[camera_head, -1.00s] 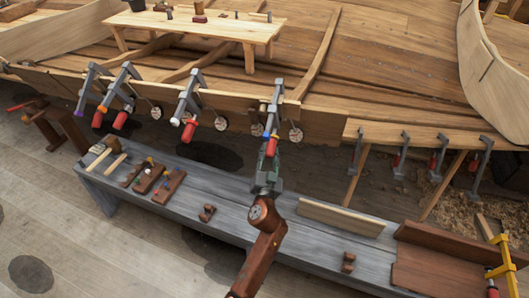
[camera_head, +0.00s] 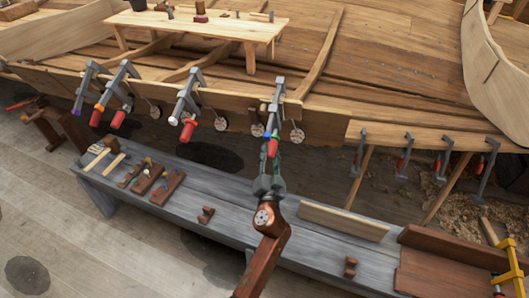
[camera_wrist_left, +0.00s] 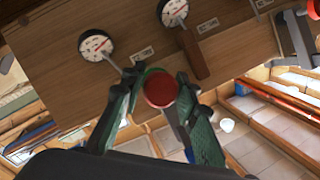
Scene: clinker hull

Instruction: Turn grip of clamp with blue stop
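In the left wrist view the round red end of the grip (camera_wrist_left: 160,89) shows between the spread green fingers of my left gripper (camera_wrist_left: 161,80). The fingers look open, with small gaps beside the grip. My right gripper is not in view.
Other hull clamps, including one with a white stop (camera_head: 173,121), hang to the left. Round dials (camera_head: 297,136) hang beside the clamp. A grey bench (camera_head: 236,220) with tools and a board (camera_head: 343,221) stands below my left arm.

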